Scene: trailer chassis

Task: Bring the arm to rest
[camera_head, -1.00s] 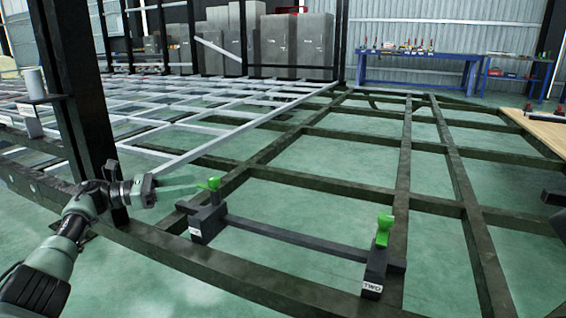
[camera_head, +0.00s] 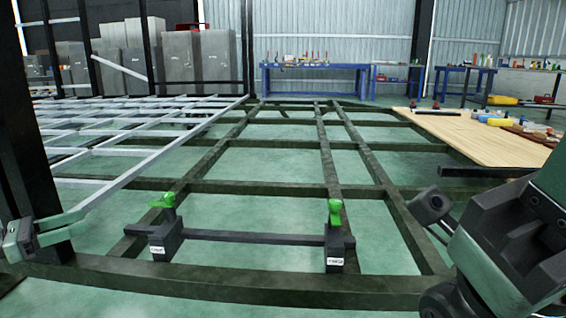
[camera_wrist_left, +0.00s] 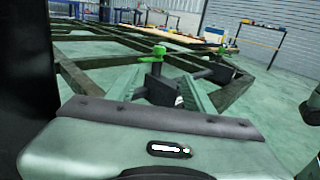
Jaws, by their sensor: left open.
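My left gripper (camera_head: 78,220) is at the far left of the head view, beside a dark upright post. Its green fingers point right, towards the frame, and nothing shows between them. In the left wrist view the two fingers of my left gripper (camera_wrist_left: 166,82) stand apart. A left clamp block with a green handle (camera_head: 166,235) sits on the dark chassis frame, apart from the fingers. A right clamp block (camera_head: 336,250) has a similar green handle. A dark crossbar (camera_head: 252,237) joins them. My right arm (camera_head: 500,240) fills the lower right; its fingers are not visible.
The dark chassis frame (camera_head: 260,287) spans the floor, with lighter grey beams (camera_head: 130,178) at left. A wooden tabletop (camera_head: 468,140) with tools is at right. Blue workbenches (camera_head: 314,68) and grey cabinets (camera_head: 180,60) stand at the back. The post (camera_head: 25,165) is close to my left gripper.

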